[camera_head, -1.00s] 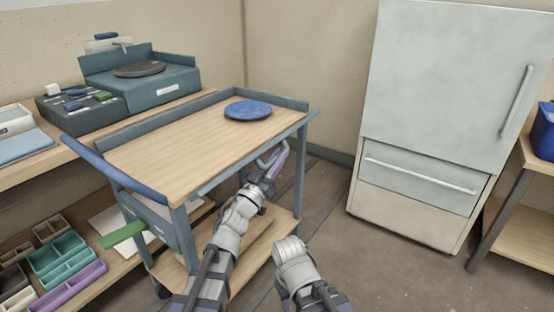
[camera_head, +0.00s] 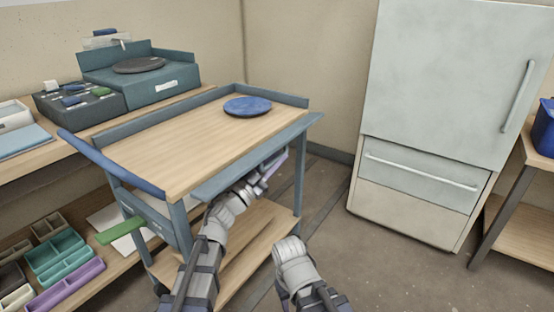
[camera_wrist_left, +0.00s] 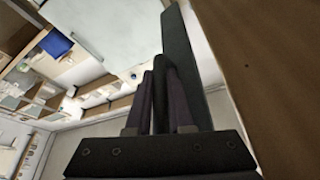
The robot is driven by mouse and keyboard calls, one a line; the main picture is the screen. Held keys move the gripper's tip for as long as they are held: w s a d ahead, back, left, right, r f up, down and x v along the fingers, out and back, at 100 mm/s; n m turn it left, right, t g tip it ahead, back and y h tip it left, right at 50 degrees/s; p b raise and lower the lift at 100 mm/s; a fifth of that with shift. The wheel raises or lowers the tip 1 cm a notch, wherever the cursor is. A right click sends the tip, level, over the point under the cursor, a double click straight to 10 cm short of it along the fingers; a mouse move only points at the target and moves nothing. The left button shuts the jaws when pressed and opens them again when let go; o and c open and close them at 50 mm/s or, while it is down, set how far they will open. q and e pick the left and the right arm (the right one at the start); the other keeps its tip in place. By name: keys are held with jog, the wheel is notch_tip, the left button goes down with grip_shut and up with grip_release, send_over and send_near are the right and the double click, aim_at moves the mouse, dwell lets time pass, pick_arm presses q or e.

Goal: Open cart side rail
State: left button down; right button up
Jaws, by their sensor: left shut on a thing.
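The cart stands left of centre in the head view, with a wooden top (camera_head: 185,150) and blue-grey frame. Its near side rail (camera_head: 260,157) shows as a wide blue-grey strip sticking outward from the top's near edge. My left gripper (camera_head: 273,168) is under this rail, its purple fingers partly hidden by it. In the left wrist view, the gripper (camera_wrist_left: 160,100) is shut on a dark bar beside a long dark panel, which appears to be the rail (camera_wrist_left: 192,70). My right arm is low in the head view, but its gripper does not show.
A blue disc (camera_head: 247,107) lies on the cart top. A pale fridge (camera_head: 450,80) stands to the right. A bench with a turntable unit (camera_head: 140,78) is behind left, with trays (camera_head: 62,255) below. The floor between cart and fridge is clear.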

dwell(0.3)
pick_arm(q)
jog(key=c, duration=1.1)
grip_release()
